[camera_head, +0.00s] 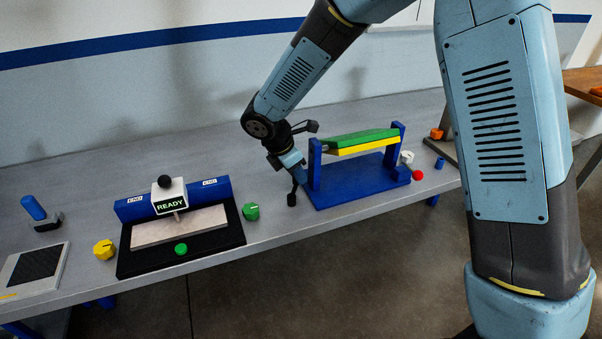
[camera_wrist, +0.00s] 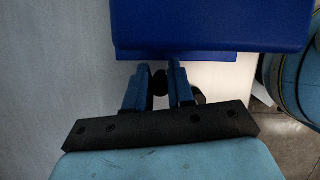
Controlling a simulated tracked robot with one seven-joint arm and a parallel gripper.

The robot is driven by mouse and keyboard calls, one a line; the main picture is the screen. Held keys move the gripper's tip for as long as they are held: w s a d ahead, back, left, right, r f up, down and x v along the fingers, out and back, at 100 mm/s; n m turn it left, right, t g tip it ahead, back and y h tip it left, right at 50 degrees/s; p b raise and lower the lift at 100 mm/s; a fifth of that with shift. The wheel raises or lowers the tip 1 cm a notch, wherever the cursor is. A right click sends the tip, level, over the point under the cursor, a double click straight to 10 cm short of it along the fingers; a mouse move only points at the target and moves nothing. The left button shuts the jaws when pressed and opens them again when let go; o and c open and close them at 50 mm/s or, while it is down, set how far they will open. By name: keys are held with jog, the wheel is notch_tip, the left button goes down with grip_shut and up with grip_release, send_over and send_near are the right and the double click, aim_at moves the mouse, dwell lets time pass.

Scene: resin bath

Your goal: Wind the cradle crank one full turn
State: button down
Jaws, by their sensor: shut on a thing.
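The cradle (camera_head: 365,182) is a blue base with two blue uprights and a green and yellow bar across them. My gripper (camera_head: 299,178) is at the outer side of its left upright, pointing down. In the wrist view my gripper (camera_wrist: 159,76) has its blue fingers closed on a dark round part, the crank handle (camera_wrist: 160,80). The crank's arm is mostly hidden by my gripper. A small black piece (camera_head: 292,199) hangs just below my gripper in the head view; I cannot tell if it belongs to the crank.
Left of the cradle stand a green knob (camera_head: 251,212), a black-framed fixture with a READY display (camera_head: 171,204), and a yellow knob (camera_head: 104,250). A red ball (camera_head: 418,175) and a white knob (camera_head: 407,157) are at its right. The bench's front edge runs close by.

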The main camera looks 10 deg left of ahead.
jog(key=shift+d+m+g, duration=0.3)
jog(key=shift+d+m, duration=0.1)
jog(key=shift+m, duration=0.5)
jog(key=shift+h, duration=0.3)
jog(key=c, duration=1)
grip_release()
jog(key=shift+o, duration=0.2)
jog(key=v, duration=1.3)
jog(key=shift+r, duration=0.35)
jog(key=shift+a, duration=0.1)
